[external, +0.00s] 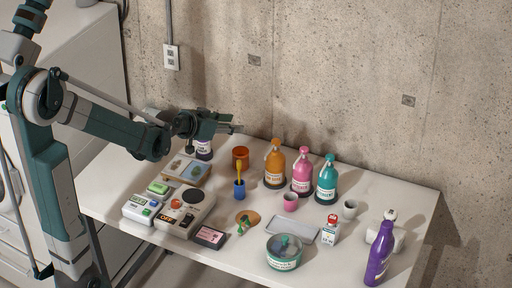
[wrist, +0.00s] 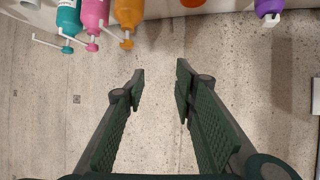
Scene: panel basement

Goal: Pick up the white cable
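I cannot clearly make out a white cable in either view. A white object (external: 398,238) stands at the right of the table, partly behind a purple bottle (external: 379,255); I cannot tell whether it is the cable. My gripper (external: 228,122) is above the back left of the table, near the wall. In the wrist view my gripper (wrist: 160,72) is open, its two fingers wide apart with nothing between them.
Orange, pink and teal pump bottles (external: 302,172) stand mid-table. Several small objects, including a grey tray (external: 292,229) and a control box (external: 187,211), crowd the front and left. The concrete wall (external: 340,80) borders the table's back.

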